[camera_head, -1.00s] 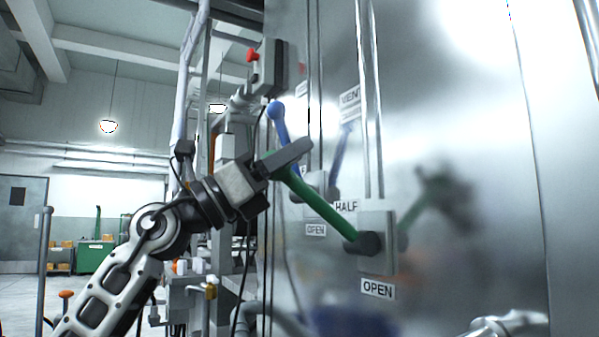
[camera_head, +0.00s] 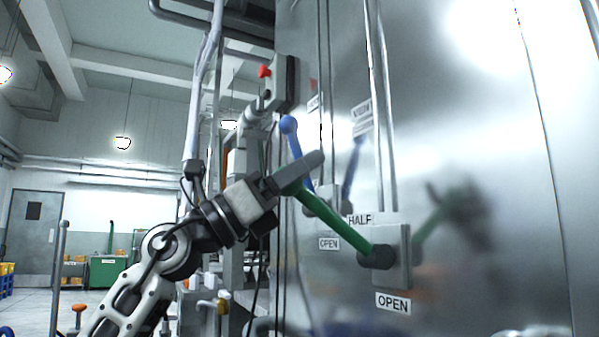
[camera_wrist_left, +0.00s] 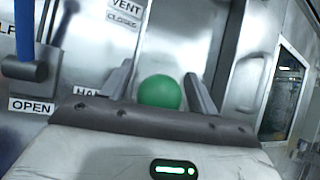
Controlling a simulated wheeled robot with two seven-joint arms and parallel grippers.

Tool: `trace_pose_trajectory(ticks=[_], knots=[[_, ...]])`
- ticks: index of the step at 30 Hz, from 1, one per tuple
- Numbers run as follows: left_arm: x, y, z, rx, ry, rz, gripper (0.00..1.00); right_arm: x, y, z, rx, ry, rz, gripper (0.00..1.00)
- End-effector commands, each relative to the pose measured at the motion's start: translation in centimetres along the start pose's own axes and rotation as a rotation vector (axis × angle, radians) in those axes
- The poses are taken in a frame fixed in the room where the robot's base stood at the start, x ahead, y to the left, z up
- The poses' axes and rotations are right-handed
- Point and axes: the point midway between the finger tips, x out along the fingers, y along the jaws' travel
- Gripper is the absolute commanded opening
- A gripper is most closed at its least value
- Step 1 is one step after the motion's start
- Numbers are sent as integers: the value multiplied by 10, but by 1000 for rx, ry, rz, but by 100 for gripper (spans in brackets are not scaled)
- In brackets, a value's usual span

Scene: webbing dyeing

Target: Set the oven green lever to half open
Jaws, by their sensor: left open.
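The green lever (camera_head: 335,225) is mounted on a grey plate (camera_head: 404,258) on the steel oven wall. From its dark pivot it slants up and left, passing just beside the HALF label (camera_head: 359,219). The OPEN label (camera_head: 393,303) is below the pivot. My left gripper (camera_head: 298,178) is at the lever's upper end, its fingers hiding the tip in the head view. In the left wrist view the green ball knob (camera_wrist_left: 160,92) sits between the two open fingers, with a visible gap on each side. My right gripper is not in view.
A blue lever (camera_head: 296,152) stands behind my left gripper, with its own OPEN label (camera_head: 328,243). A red-knobbed switch box (camera_head: 281,84) is higher up. Vertical pipes run along the oven wall (camera_head: 480,130). Open floor lies at the far left.

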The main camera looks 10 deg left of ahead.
Motion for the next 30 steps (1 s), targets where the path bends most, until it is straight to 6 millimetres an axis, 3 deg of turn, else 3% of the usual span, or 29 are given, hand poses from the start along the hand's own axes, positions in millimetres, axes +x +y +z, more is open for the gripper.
trace_pose_trajectory(ticks=[5,18,24,30], knots=[[-30,1,-3,3,2,4,60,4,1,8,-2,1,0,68],[-131,1,-3,1,1,3,60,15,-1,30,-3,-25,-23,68],[-152,0,-1,1,0,2,60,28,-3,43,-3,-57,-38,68],[-156,0,0,1,1,0,60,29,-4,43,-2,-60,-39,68]])
